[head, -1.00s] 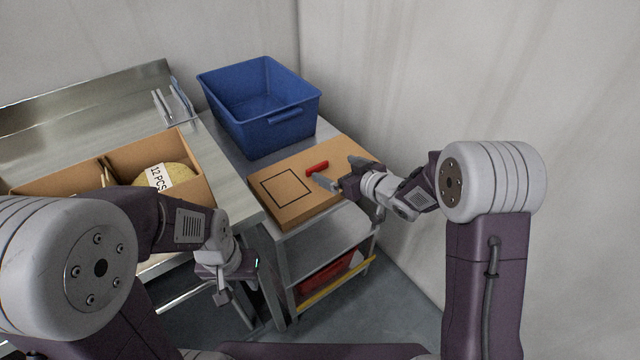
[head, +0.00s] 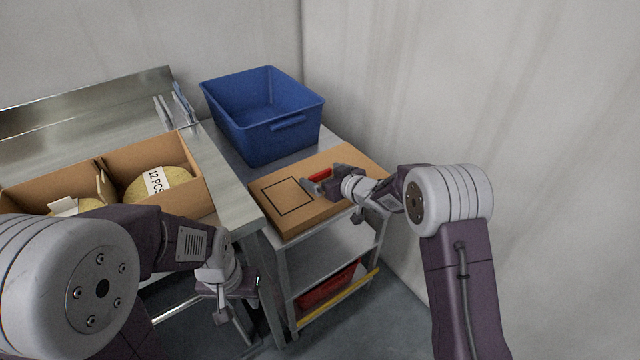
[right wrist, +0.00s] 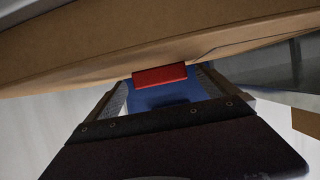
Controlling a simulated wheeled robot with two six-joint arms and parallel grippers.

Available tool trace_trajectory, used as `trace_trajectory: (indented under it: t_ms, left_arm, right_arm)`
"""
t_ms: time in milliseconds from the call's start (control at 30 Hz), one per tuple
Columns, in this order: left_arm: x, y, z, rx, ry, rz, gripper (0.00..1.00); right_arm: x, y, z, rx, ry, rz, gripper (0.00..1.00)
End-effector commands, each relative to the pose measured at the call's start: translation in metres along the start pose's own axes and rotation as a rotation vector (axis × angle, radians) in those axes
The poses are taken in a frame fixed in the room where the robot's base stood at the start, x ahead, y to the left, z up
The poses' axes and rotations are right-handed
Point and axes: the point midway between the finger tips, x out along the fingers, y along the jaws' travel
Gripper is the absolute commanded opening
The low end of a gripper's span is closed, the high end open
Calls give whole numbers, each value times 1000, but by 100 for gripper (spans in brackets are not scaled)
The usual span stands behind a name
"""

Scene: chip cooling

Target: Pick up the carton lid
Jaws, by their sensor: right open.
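The carton lid (head: 318,215) is a flat brown cardboard piece with a black square outline and a red handle (head: 320,174) on top. It lies on the metal cart, and the red handle also shows in the right wrist view (right wrist: 159,76). My right gripper (head: 322,177) is over the lid with its fingers open on either side of the red handle. In the right wrist view the handle sits between the finger tips (right wrist: 160,86); contact cannot be made out. My left gripper (head: 238,300) hangs low beside the steel table, away from the lid, its fingers partly hidden.
A blue bin (head: 262,135) stands on the cart just behind the lid. At left, an open carton (head: 190,165) with round yellowish contents and a "12 PCS" label sits on the steel table (head: 235,205). A red object (head: 325,288) is on the cart's lower shelf. A wall is close at right.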

Motion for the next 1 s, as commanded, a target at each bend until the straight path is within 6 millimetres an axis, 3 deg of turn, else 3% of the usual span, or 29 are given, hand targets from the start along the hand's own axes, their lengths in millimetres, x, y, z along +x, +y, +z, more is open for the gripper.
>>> trace_trajectory:
  t_ms: [233, 467, 767, 1000]
  left_arm:
    - [0, 0, 0, 0, 0, 0, 36]
    - [0, 0, 0, 0, 0, 0, 36]
    - [-3, 0, 0, 0, 0, 0, 36]
    - [-24, 0, -2, 0, 0, 0, 36]
  right_arm:
    - [3, 0, -1, 0, 0, 0, 95]
    - [2, 0, -1, 0, 0, 0, 31]
    - [1, 0, -5, 0, 1, 0, 30]
    - [-15, 0, -43, -3, 3, 0, 30]
